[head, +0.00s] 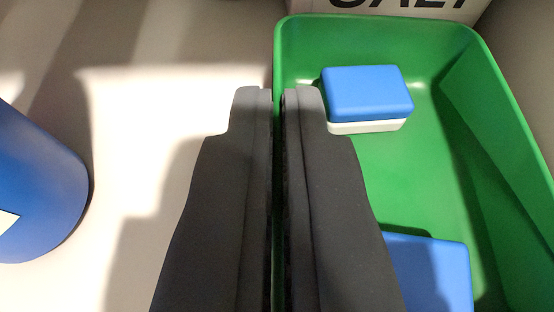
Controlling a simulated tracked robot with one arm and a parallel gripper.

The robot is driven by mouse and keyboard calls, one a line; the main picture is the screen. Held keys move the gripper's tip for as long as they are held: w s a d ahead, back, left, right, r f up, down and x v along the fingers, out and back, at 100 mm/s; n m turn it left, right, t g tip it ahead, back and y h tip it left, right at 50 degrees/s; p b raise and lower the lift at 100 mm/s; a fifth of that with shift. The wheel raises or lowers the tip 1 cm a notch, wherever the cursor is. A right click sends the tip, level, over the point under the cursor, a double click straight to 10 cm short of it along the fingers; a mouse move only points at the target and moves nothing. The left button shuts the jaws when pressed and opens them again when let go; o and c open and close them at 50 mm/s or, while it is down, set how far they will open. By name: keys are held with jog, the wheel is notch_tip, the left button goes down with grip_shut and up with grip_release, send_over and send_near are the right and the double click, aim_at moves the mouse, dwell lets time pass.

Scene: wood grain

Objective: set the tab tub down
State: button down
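My gripper (277,95) comes up from the bottom middle of the head view. Its two dark fingers are almost together, with only a narrow gap, and I see no tub between them. The fingers line up with the left wall of a green bin (375,32); I cannot tell whether they touch it. A blue rounded container with a white label patch (45,190) is at the left edge, apart from my gripper and partly out of frame. It may be the tab tub, but no readable label confirms this.
In the green bin are a blue-topped box with a white base (367,93) and another blue block (432,272), partly hidden by my right finger. A panel with dark lettering (455,8) stands behind the bin. The pale surface (130,130) between container and gripper is clear.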

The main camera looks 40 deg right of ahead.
jog(key=shift+f, duration=0.7)
jog(key=c, duration=1.7)
grip_release()
jog(key=p+v, duration=0.3)
jog(key=v, duration=0.9)
jog(key=shift+p, duration=0.3)
